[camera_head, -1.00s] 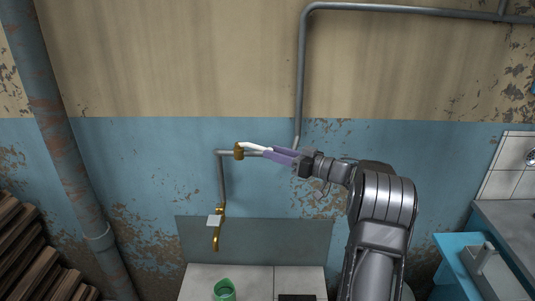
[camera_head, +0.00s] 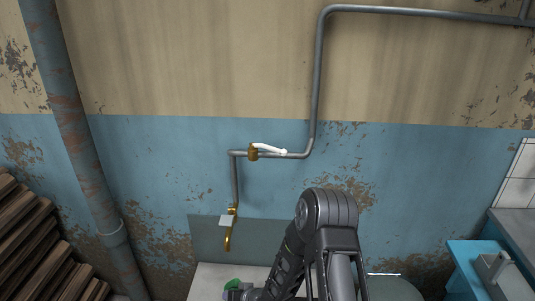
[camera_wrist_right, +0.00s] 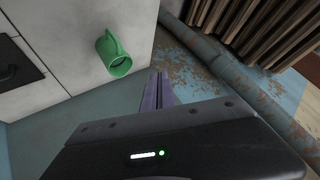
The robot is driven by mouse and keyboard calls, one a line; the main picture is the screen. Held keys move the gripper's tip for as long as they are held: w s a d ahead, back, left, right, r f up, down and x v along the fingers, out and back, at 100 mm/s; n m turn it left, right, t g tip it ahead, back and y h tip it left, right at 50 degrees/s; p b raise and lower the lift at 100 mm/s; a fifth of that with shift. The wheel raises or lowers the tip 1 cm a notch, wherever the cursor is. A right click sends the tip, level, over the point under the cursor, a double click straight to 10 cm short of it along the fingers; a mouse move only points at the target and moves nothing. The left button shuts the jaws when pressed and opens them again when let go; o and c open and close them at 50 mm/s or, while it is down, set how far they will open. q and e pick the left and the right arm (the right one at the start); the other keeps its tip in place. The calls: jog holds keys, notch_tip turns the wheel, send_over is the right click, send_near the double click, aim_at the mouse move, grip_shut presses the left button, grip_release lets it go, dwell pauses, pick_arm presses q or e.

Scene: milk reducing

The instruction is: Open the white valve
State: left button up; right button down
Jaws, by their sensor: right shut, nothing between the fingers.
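The white valve handle (camera_head: 270,148) sits on a brass valve body (camera_head: 253,152) on the grey pipe along the blue wall. The handle points right from the body, lying nearly along the horizontal pipe piece, its right end close to the pipe. Nothing touches it. My right gripper is low in the head view, well below the valve, mostly hidden by its own arm. In the right wrist view its purple fingers (camera_wrist_right: 158,90) are shut and empty, pointing toward the floor area. My left gripper is not in view.
A brass tap (camera_head: 229,235) hangs below the valve. A rusty pipe (camera_head: 75,130) and stacked wood (camera_head: 40,240) are left. The wall around the valve is clear.

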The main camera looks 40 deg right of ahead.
jog(key=s+a+f+n+g+y, duration=0.1)
jog(key=s+a+f+g, duration=0.25)
jog(key=s+a, duration=0.6)
jog(key=s+a+f+n+g+y, duration=0.1)
jog(key=s+a+f+n+g, duration=0.2)
jog(key=s+a, duration=0.6)
jog(key=w+d+r+m+t+h, duration=0.25)
jog(key=w+r, duration=0.35)
jog(key=w, duration=0.3)
jog(key=w+d+r+m+t+h, duration=0.1)
jog(key=w+d+r+m+t, duration=0.15)
jog(key=w+r, duration=0.45)
jog(key=w+d+r+m+t+h, duration=0.4)
jog(key=w+d+r+m+h, duration=0.15)
jog(key=w+r, duration=0.75)
jog(key=w+d+r+m+h, duration=0.1)
jog(key=d+r+m+h, duration=0.2)
jog(key=d+r+m, duration=0.35)
jog(key=w+d+r+m+h, duration=0.1)
jog(key=d+r+m+h, duration=0.25)
jog(key=r, duration=0.55)
jog(key=s+d+r+m+g+h, duration=0.3)
jog(key=s+d+r+m+g, duration=0.3)
jog(key=m, duration=0.4)
jog(key=shift+s+d+r+g+b, duration=0.35)
jog(key=shift+s+d+r+b, duration=0.1)
jog(key=shift+s+r, duration=0.3)
